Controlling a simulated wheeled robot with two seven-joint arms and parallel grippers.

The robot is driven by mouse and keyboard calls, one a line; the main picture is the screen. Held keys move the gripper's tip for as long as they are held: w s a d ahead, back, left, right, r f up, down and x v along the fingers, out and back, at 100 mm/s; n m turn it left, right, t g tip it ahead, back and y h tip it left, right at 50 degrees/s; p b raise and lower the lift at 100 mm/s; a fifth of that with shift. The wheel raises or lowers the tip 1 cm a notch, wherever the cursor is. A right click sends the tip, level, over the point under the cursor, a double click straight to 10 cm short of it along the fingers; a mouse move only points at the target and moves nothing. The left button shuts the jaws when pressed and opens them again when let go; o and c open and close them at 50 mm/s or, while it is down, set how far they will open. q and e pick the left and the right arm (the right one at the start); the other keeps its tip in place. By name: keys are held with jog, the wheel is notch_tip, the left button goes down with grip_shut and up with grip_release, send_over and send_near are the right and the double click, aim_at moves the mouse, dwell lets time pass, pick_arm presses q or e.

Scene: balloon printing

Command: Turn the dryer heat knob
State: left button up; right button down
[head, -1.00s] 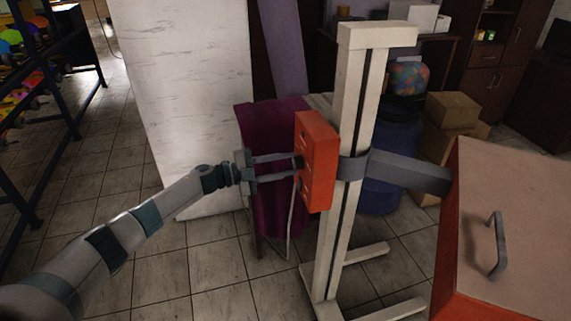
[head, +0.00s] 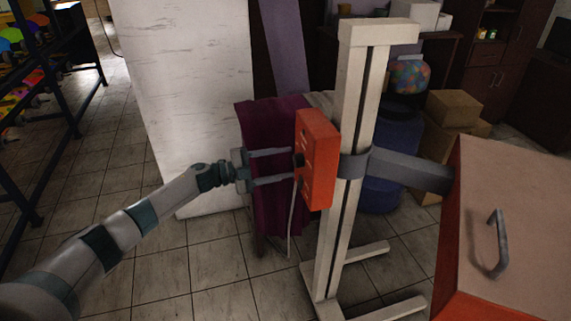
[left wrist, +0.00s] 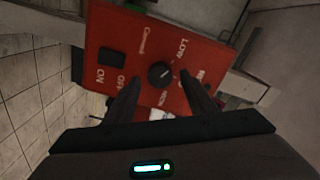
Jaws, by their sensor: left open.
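The dryer's red control box (head: 318,160) is fixed to the white upright post, and its panel faces left towards my left gripper. In the left wrist view the panel (left wrist: 135,40) shows a round black heat knob (left wrist: 160,74) with a light pointer mark, LOW lettering nearby, and a black switch (left wrist: 112,60) by ON and OFF. My left gripper (head: 292,166) is open in front of the panel. In the left wrist view its fingers (left wrist: 160,90) lie on either side of the knob; I cannot tell whether they touch it. My right gripper is not in view.
The white post (head: 350,150) stands on floor feet. A grey arm (head: 410,170) joins it to a large orange-red dryer box with a handle (head: 497,245) at right. A purple cloth (head: 270,170) hangs behind the fingers. Open tiled floor lies at lower left.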

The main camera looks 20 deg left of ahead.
pick_arm(q)
jog(key=b+v, duration=0.5)
jog(key=v, duration=1.1)
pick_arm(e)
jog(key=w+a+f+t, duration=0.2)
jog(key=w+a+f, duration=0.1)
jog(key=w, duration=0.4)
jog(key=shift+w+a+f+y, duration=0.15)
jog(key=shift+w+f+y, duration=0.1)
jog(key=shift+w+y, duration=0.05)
pick_arm(q)
jog(key=shift+s+a, duration=0.1)
jog(key=shift+f, duration=0.15)
